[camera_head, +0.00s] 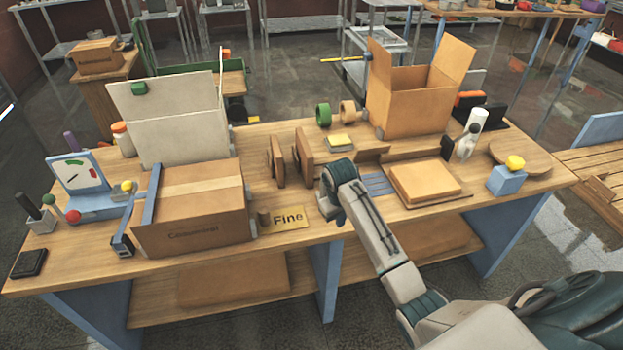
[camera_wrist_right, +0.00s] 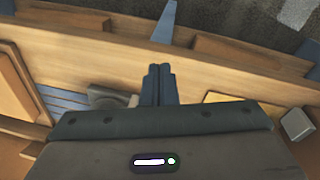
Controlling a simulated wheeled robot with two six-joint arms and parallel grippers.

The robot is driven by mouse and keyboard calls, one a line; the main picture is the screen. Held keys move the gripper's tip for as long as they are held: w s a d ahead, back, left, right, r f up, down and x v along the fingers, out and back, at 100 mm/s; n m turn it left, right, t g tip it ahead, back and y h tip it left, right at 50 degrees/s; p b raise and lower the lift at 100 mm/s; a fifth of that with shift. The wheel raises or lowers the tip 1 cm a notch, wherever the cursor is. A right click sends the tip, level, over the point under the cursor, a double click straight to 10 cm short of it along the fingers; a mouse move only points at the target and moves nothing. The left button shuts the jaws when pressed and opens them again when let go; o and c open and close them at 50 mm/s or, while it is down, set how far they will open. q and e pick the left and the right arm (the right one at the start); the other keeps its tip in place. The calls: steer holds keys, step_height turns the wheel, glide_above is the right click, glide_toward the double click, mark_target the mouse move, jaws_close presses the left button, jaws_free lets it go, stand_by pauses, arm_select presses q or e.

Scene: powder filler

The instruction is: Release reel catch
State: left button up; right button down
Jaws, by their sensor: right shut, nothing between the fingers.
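My right gripper (camera_head: 330,186) is over the middle of the workbench, right of two upright brown wooden pieces (camera_head: 303,156). In the right wrist view its two dark fingers (camera_wrist_right: 160,84) are together and empty, pointing down at the bench. A small grey rounded part with a pale end (camera_wrist_right: 104,96) shows just left of the fingers, partly hidden by the gripper body. I cannot tell whether it is the reel catch or whether the fingers touch it. No reel is clearly recognisable. My left gripper is not in view.
A yellow "Fine" card (camera_head: 289,218) and a closed carton (camera_head: 195,215) lie left of the gripper. Blue slats (camera_head: 379,184) and a flat tan pad (camera_head: 425,182) lie right. Open boxes (camera_head: 415,108) stand behind. The bench's front strip (camera_wrist_right: 230,68) is mostly clear.

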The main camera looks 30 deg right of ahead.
steer(key=w+d+r+m+g+y, duration=0.1)
steer(key=w+d+r, duration=0.4)
steer(key=w+r, duration=0.6)
steer(key=shift+w+r, duration=0.15)
steer(key=shift+r, duration=0.75)
steer(key=shift+f, duration=0.1)
steer(key=f+p, duration=0.1)
steer(key=f, duration=0.2)
steer(key=f+p, duration=0.1)
steer(key=f, duration=0.1)
steer(key=f+p, duration=0.1)
steer(key=f, duration=0.2)
steer(key=shift+s+d+f, duration=0.2)
steer(key=shift+s+f, duration=0.05)
steer(key=shift+f, duration=0.7)
